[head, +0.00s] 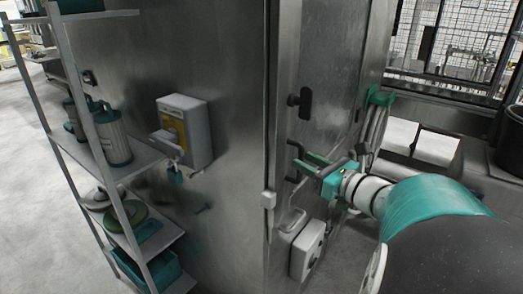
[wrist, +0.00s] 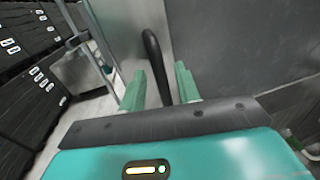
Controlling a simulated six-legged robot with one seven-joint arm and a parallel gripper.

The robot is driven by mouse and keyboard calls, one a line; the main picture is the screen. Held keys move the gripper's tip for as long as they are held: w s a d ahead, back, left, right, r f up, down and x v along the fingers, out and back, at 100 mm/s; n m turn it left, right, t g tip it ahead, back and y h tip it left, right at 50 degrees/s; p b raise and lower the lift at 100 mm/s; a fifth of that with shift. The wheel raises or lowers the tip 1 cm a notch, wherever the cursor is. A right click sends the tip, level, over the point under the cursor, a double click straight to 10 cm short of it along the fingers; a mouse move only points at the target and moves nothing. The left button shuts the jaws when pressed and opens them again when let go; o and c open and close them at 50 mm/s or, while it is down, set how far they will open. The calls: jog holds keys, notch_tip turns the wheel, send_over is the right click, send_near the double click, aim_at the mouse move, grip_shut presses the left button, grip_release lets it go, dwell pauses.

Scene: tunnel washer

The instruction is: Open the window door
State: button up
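A tall grey metal door panel (head: 335,70) stands right of centre in the head view. A black bar handle (head: 294,176) is on it, low and partly hidden by my gripper. My gripper (head: 304,161), with green fingers and a teal body, reaches in from the right to this handle. In the wrist view the curved black handle (wrist: 153,50) runs between the two fingers of my gripper (wrist: 159,70). The fingers are apart, with a gap visible on each side of the handle. The handle's lower end is hidden behind the gripper body. The panel looks closed.
A black latch (head: 303,102) sits higher on the panel. A grey box (head: 308,248) is mounted below the handle. A switch box (head: 184,130) is on the left wall, beside a shelf (head: 130,165) with canisters. Machinery behind mesh stands at right.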

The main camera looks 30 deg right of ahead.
jog(key=shift+w+a, duration=0.2)
jog(key=shift+w, duration=1.05)
jog(key=c, duration=0.7)
jog(key=shift+s, duration=0.1)
